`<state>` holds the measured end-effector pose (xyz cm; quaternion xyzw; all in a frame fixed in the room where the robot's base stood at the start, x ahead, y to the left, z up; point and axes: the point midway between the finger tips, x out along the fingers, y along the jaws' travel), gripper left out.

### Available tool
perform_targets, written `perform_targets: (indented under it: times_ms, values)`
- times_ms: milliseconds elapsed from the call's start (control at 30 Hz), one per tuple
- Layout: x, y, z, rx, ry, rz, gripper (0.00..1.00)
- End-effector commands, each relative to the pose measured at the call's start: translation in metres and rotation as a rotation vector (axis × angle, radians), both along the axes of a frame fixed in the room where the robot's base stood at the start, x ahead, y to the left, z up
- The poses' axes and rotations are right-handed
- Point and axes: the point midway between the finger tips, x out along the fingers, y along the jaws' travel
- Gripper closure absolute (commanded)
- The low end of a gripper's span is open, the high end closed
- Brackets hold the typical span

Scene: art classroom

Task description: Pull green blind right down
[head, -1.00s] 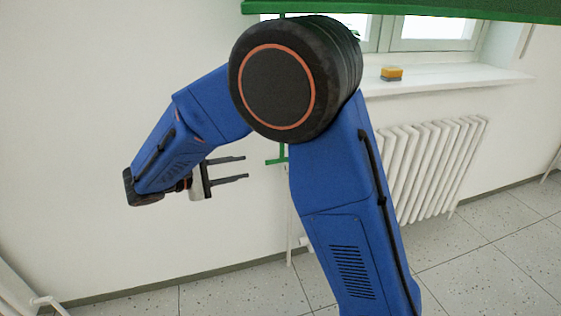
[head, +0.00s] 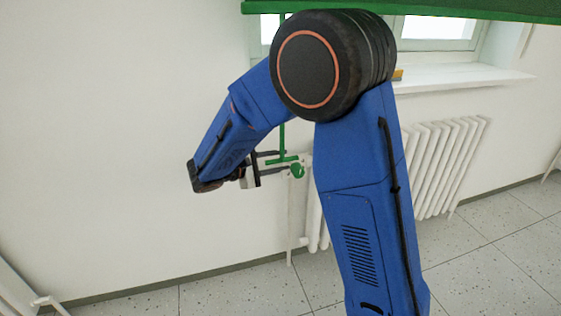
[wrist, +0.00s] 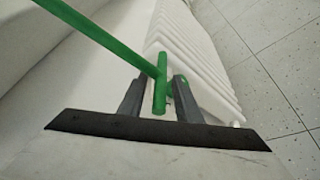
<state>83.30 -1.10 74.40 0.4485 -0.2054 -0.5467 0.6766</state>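The green blind (head: 450,10) hangs across the window top in the head view. A thin green rod (head: 282,135) runs down from it to a short green crossbar handle (head: 283,160), with a green rounded piece (head: 297,170) beside it. My gripper (head: 285,161) is open around the handle, one finger above and one below. The rod (wrist: 100,35) comes in from the upper left. I cannot tell whether a finger touches the handle.
A white radiator (head: 440,165) stands under the window sill (head: 460,78), right of the handle. A yellow-orange block (head: 398,75) on the sill is mostly hidden by my arm. The white wall (head: 120,120) lies close behind; floor (head: 480,250) is clear at lower right.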

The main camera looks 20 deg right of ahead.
Motion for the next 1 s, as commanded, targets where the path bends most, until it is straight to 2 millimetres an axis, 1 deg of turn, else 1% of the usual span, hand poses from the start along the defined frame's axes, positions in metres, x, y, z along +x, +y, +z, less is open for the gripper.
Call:
perform_targets:
  times_ms: [100,367,400,467,500,533,700,800,867,1000]
  values:
    - [0.002,-0.005,-0.001,0.000,0.000,0.000,0.69]
    - [0.002,-0.006,-0.001,0.001,0.000,0.001,0.69]
    - [0.002,-0.006,-0.001,0.001,0.000,0.001,0.74]
    - [0.002,-0.006,-0.001,0.001,0.000,0.001,0.88]
    - [0.002,-0.006,-0.001,0.001,0.000,0.001,0.98]
    - [0.002,-0.006,-0.001,0.000,0.000,0.000,1.00]
    - [0.001,-0.006,-0.002,0.000,0.001,-0.001,1.00]
    - [0.001,-0.006,-0.006,-0.001,0.002,-0.002,1.00]
    - [0.001,-0.006,-0.011,-0.001,0.004,-0.002,1.00]
    - [0.000,-0.006,-0.033,-0.003,0.007,-0.003,1.00]
